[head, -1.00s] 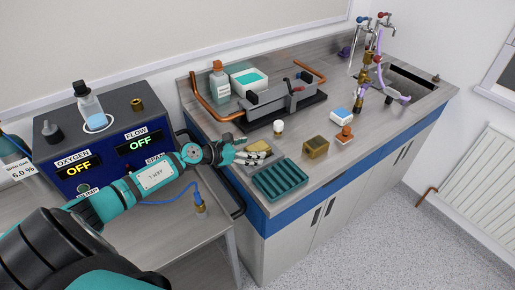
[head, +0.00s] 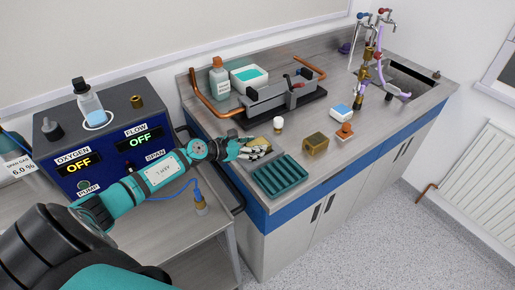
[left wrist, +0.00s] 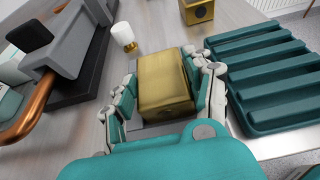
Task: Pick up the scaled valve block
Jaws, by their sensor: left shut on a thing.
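The scaled valve block, a dull brass-yellow block, sits between the fingers of my left gripper (left wrist: 165,90) in the left wrist view, where its top and near face (left wrist: 163,85) show. The fingers touch it on both sides. In the head view my left gripper (head: 256,149) is over the bench's front left part, behind the teal ribbed tray, and its fingers largely hide the block. A second brass block with a round hole (head: 316,144) stands apart to the right; it also shows in the left wrist view (left wrist: 197,11). My right gripper is not in view.
The teal ribbed tray (head: 282,187) lies close beside the gripper. A small white-topped pot (head: 278,124) stands behind it. A grey fixture (head: 280,94) with copper pipe is farther back. The sink (head: 408,83) and taps are at far right. Bench space lies right of the tray.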

